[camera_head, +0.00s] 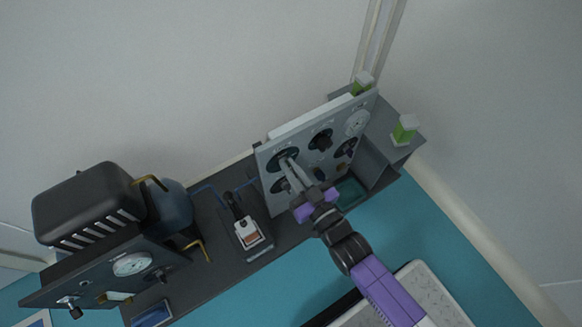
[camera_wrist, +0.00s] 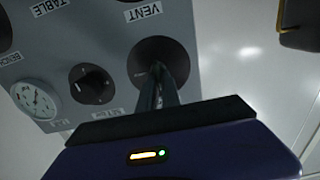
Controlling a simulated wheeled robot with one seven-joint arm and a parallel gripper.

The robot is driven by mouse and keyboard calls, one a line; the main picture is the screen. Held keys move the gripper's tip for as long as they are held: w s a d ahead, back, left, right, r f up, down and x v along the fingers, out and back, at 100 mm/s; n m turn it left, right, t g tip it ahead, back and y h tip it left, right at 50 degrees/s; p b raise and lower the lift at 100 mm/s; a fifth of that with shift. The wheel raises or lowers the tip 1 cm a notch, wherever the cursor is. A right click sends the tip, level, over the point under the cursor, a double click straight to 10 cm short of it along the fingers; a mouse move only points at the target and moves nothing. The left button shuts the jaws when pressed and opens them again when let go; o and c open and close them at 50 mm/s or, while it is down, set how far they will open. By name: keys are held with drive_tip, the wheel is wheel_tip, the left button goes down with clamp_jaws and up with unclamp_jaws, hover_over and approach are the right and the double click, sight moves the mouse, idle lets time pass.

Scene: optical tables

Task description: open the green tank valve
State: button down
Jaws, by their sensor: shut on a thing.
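A grey upright panel (camera_head: 268,165) with dark round knobs stands on the dark bench. My gripper (camera_head: 291,172) reaches its upper left knob (camera_head: 281,156) from the front. In the wrist view the panel (camera_wrist: 105,35) appears upside down, and my fingers (camera_wrist: 168,90) are shut on the bar handle of that dark knob (camera_wrist: 150,53). The fingers hide much of the handle, and I cannot see the knob's own label. The VENT label (camera_wrist: 142,12) is by a neighbouring position. I cannot make out a green tank or green marking on the gripped knob.
A middle knob (camera_wrist: 92,85) and a gauge (camera_wrist: 35,100) are beside the gripped knob. Green-and-white blocks (camera_head: 404,131) stand on the right. A small device (camera_head: 246,236) sits between the panels.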

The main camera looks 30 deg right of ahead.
drive_tip(key=shift+m, duration=0.3)
drive_tip(key=m, duration=0.5)
drive_tip(key=m+p, duration=0.1)
drive_tip(key=m, duration=0.2)
drive_tip(key=shift+d+f, duration=0.2)
drive_tip(key=shift+d, duration=0.15)
drive_tip(key=m+b, duration=0.1)
drive_tip(key=m, duration=0.2)
drive_tip(key=m+b, duration=0.1)
drive_tip(key=m, duration=0.2)
drive_tip(key=m+b, duration=0.1)
drive_tip(key=m, duration=0.2)
drive_tip(key=shift+d+f, duration=0.2)
drive_tip(key=shift+f, duration=0.15)
drive_tip(key=c, duration=1.6)
unclamp_jaws()
drive_tip(key=shift+o, duration=0.2)
